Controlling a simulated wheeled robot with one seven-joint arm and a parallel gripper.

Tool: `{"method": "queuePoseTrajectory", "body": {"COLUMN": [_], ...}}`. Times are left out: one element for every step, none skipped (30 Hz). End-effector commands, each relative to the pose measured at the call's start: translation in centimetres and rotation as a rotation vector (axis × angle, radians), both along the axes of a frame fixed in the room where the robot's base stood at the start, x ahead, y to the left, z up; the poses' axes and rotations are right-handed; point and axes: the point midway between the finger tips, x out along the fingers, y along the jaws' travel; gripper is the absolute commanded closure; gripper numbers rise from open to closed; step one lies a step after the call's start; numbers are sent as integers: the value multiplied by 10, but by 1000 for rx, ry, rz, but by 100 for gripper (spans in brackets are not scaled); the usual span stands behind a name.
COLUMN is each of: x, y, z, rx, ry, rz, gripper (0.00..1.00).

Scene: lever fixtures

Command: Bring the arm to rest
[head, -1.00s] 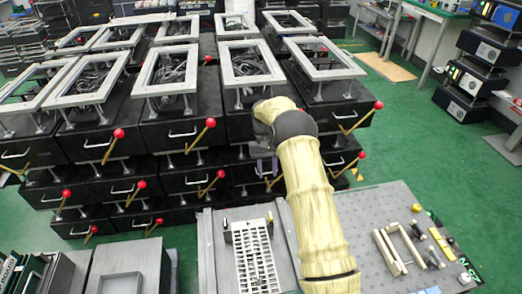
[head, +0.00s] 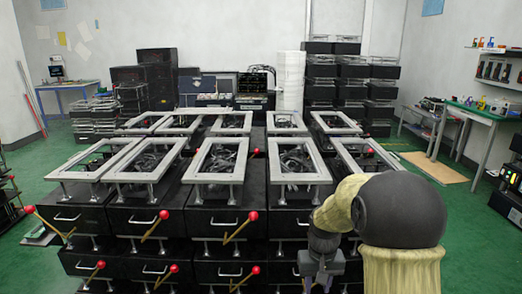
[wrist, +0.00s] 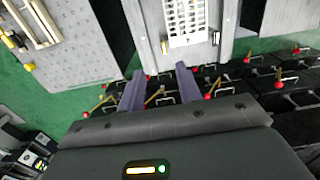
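My arm, in a cream sleeve with a dark joint (head: 400,208), rises at the lower right of the head view. My gripper (head: 318,280) hangs in front of the lever fixtures, its tips near the bottom edge. In the wrist view my gripper (wrist: 160,73) shows two purple-grey fingers set apart with nothing between them, so it is open. The lever fixtures are black boxes (head: 130,216) with metal frames on top and red-knobbed levers (head: 165,215). My arm hides part of the right-hand boxes.
In the wrist view a grey panel with a white slotted rack (wrist: 188,20) and a grey perforated board (wrist: 75,62) lie beyond the fingers. A green-topped bench (head: 475,112) stands at the right. Green floor (head: 440,195) is free there.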

Motion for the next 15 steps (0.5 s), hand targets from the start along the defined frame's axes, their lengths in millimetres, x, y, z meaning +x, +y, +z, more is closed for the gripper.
{"method": "queuePoseTrajectory", "body": {"x": [-16, -24, -36, -45, -53, -64, -72, -79, -88, -95, -101, -109, -114, -120, -127], "y": [0, -1, -1, -1, -1, -2, -2, -2, -2, -2, -2, -2, -3, -3, -3], "z": [6, 9, 12, 14, 15, 17, 18, 19, 20, 20, 21, 21, 21, 21, 22], "rx": [0, 0, 1, 1, 1, 1, 1, 2, 2, 2, 2, 2, 3, 3, 4], "ry": [-25, -41, -62, -76, -91, -110, -123, -135, -150, -161, -171, -183, -192, -200, -212], "rz": [-1, -2, -3, -3, -4, -5, -6, -6, -7, -6, -7, -8, -8, -9, -9], "gripper": [65, 65, 65, 65, 65, 65, 65, 65, 65, 65, 65, 65, 65, 65, 65]}}
